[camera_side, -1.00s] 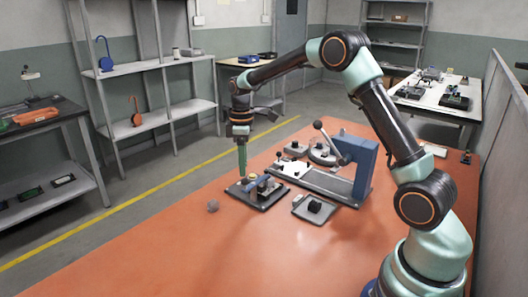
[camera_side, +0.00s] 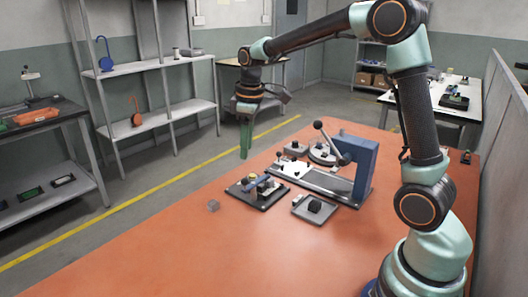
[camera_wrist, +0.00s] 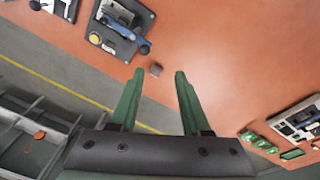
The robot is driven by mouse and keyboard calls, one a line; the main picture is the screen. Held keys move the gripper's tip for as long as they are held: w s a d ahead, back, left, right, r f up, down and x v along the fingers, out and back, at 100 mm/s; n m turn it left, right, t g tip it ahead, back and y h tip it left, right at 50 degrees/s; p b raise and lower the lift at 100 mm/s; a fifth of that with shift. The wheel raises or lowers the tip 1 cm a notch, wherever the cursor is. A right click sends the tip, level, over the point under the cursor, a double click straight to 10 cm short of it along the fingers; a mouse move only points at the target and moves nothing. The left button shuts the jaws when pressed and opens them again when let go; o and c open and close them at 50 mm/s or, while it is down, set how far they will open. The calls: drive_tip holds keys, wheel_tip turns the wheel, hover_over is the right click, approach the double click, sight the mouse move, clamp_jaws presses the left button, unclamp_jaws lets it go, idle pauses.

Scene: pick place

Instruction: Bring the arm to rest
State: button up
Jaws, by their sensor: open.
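My gripper (camera_side: 245,155) hangs in the air with its green fingers pointing down, above the far left side of the orange table (camera_side: 150,255). In the wrist view my gripper (camera_wrist: 159,75) has its two fingers spread apart with nothing held between them.
A dark fixture plate (camera_side: 257,192) with small parts stands right of the cube. A small tray (camera_side: 314,208) and a blue press with a lever (camera_side: 357,165) stand farther right. The front of the table is clear. A grey partition (camera_side: 500,180) borders the right side.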

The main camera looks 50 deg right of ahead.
drive_tip(key=s+a+r+m+t, duration=0.2)
drive_tip(key=s+a, duration=0.1)
drive_tip(key=s, duration=0.5)
drive_tip(key=s+a+r+m+t, duration=0.2)
drive_tip(key=s+a+m, duration=0.1)
drive_tip(key=s, duration=0.4)
drive_tip(key=shift+s, duration=0.4)
drive_tip(key=o, duration=0.3)
drive_tip(key=shift+s+f+m, duration=0.1)
drive_tip(key=shift+s+m, duration=0.05)
drive_tip(key=shift+m, duration=0.15)
drive_tip(key=o, duration=0.5)
drive_tip(key=shift+o, duration=0.2)
drive_tip(key=w+d+r+m+g, duration=0.2)
drive_tip(key=w+d+r+m, duration=0.1)
drive_tip(key=w+d+m, duration=0.4)
drive_tip(key=w+d+r+m+g, duration=0.2)
drive_tip(key=w+d+m, duration=0.35)
drive_tip(key=w, duration=0.35)
drive_tip(key=w+d+f+m+g, duration=0.1)
drive_tip(key=w+d+f+m, duration=0.35)
drive_tip(key=d+m, duration=0.2)
wheel_tip(320, 180, down, 9)
drive_tip(key=n, duration=0.1)
drive_tip(key=shift+s+f, duration=0.2)
drive_tip(key=shift+s, duration=0.15)
